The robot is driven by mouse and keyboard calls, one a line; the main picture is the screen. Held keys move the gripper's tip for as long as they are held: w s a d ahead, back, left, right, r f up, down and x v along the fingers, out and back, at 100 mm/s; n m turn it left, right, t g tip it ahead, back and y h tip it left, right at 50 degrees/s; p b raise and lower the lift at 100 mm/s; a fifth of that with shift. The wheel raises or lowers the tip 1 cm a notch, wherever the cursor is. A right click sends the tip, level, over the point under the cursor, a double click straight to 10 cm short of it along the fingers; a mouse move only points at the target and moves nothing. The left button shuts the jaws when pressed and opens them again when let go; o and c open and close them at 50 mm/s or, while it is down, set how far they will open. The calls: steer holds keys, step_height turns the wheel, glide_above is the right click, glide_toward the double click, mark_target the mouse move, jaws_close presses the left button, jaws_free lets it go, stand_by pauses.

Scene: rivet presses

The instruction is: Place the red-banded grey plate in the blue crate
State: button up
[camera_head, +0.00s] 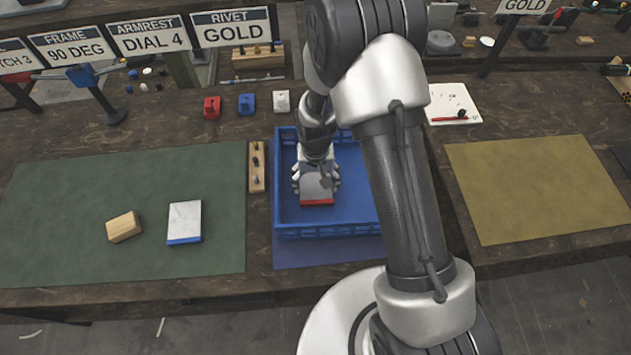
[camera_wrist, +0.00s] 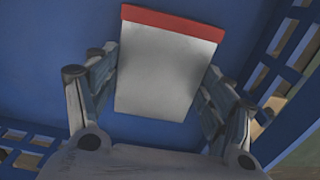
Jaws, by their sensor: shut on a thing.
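The red-banded grey plate (camera_head: 317,188) is in my gripper (camera_head: 316,183), over the inside of the blue crate (camera_head: 330,231). In the wrist view the plate (camera_wrist: 165,70) sits between the two fingers of my gripper (camera_wrist: 165,85), its red band at the far end. The crate's blue floor and slotted walls (camera_wrist: 25,140) surround it there. My gripper is shut on the plate's sides. I cannot tell whether the plate touches the crate floor. My arm hides the crate's right side in the head view.
A blue-banded grey plate (camera_head: 185,222) and a wooden block (camera_head: 124,227) lie on the green mat (camera_head: 70,205). A wooden strip with dark pegs (camera_head: 257,175) stands left of the crate. Red (camera_head: 212,107), blue (camera_head: 246,104) and white (camera_head: 281,102) blocks stand behind. The yellow mat (camera_head: 540,190) is clear.

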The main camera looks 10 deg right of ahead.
mark_target(316, 184)
steer(key=shift+r, duration=0.15)
steer(key=o, duration=1.6)
step_height(316, 184, up, 12)
steer(key=p, duration=0.3)
